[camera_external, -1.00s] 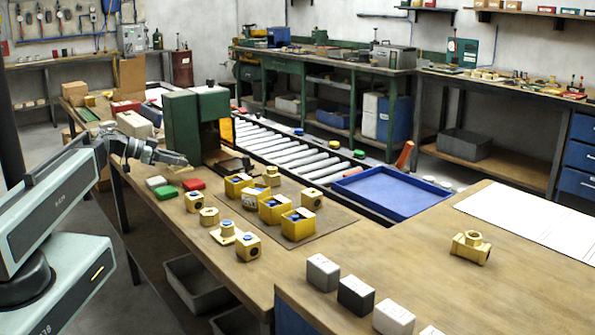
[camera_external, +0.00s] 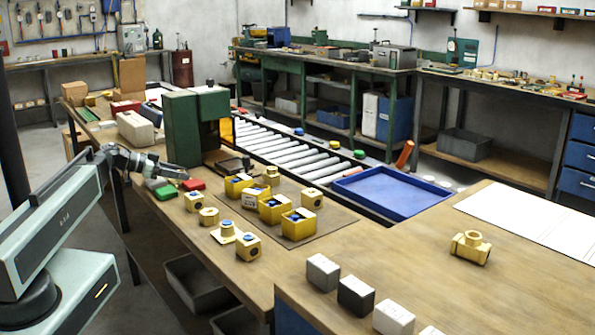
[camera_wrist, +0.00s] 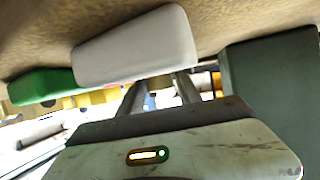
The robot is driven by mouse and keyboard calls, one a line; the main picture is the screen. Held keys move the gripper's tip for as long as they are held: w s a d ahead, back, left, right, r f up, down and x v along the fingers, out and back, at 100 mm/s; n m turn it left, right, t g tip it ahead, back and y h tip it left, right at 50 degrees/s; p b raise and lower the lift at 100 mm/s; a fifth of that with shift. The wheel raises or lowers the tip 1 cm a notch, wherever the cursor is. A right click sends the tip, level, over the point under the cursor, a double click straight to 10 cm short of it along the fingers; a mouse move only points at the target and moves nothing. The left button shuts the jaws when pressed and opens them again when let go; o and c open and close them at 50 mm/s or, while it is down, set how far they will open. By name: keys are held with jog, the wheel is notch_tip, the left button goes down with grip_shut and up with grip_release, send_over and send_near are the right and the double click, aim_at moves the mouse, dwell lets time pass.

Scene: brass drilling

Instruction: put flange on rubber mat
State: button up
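The flange (camera_external: 225,232), a yellow piece with a flat base and raised collar, stands on the wooden bench by the near left edge of the rubber mat. The dark rubber mat (camera_external: 333,218) lies on the bench, with yellow boxes on it. My gripper (camera_external: 185,174) is low over the bench's left side, by the small coloured blocks and well behind and left of the flange. In the wrist view its two fingers (camera_wrist: 160,92) look apart with nothing held between them. Their tips are partly hidden by a pale block (camera_wrist: 137,46).
A green block (camera_external: 166,192) and a red block (camera_external: 193,184) lie by my gripper. A dark green machine (camera_external: 183,128) stands just behind. Several yellow fittings, including a cube fitting (camera_external: 248,248), crowd the flange.

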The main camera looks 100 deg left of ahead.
jog(key=shift+s+d+r+p, duration=0.1)
jog(key=shift+s+r+p, duration=0.05)
jog(key=shift+r+p, duration=0.2)
jog(key=p+v, duration=0.4)
jog(key=v, duration=0.7)
jog(key=shift+s+d, duration=0.15)
jog(key=shift+s, duration=0.1)
jog(key=o, duration=0.4)
jog(key=shift+c, duration=0.2)
